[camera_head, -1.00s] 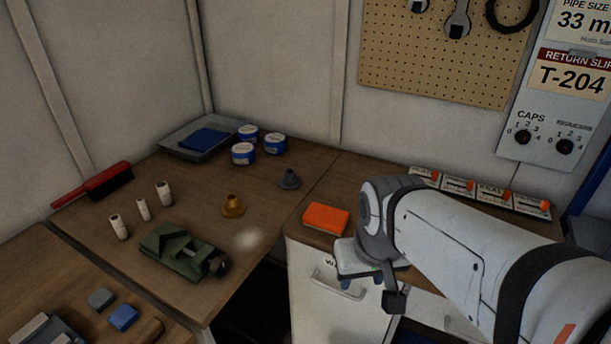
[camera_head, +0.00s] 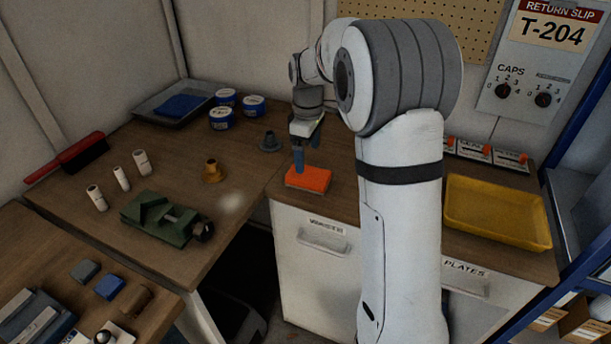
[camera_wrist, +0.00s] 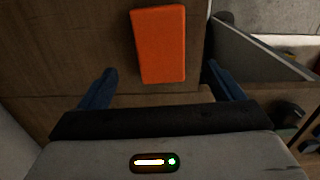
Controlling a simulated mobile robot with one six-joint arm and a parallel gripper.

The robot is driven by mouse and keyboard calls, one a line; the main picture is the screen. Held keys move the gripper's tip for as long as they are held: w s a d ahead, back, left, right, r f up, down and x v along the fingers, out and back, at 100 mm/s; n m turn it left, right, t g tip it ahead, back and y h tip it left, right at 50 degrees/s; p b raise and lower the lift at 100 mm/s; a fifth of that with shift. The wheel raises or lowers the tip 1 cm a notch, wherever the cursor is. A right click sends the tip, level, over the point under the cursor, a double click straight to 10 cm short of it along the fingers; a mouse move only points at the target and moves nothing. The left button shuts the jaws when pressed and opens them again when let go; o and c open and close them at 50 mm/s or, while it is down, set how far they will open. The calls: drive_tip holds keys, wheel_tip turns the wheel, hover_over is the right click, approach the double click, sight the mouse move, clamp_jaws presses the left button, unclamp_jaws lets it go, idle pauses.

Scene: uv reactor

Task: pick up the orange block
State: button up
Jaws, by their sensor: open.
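The orange block (camera_head: 309,180) lies flat on the wooden counter above the drawer marked waste, near the counter's front edge. My gripper (camera_head: 304,166) points down over the block in the head view, with a blue finger in front of its upper side. In the wrist view the block (camera_wrist: 160,44) lies ahead of and between the two blue fingers of my gripper (camera_wrist: 162,80). The fingers are spread wide and hold nothing. A gap shows between each fingertip and the block's sides. The height of the fingertips above the counter is hard to tell.
A grey cone-like fitting (camera_head: 269,141) and a brass fitting (camera_head: 212,172) stand left of the block. A green vise (camera_head: 167,219) is further left. A yellow tray (camera_head: 497,212) lies on the right. The counter just around the block is clear.

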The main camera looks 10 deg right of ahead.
sight(308, 173)
wheel_tip(308, 173, down, 8)
drive_tip(key=shift+d+r, duration=0.1)
idle(0.4)
drive_tip(key=shift+c, duration=0.5)
drive_tip(key=c, duration=1)
wheel_tip(308, 173, up, 10)
drive_tip(key=shift+r, duration=0.1)
drive_tip(key=o, duration=0.5)
drive_tip(key=c, duration=0.4)
drive_tip(key=shift+s, duration=0.1)
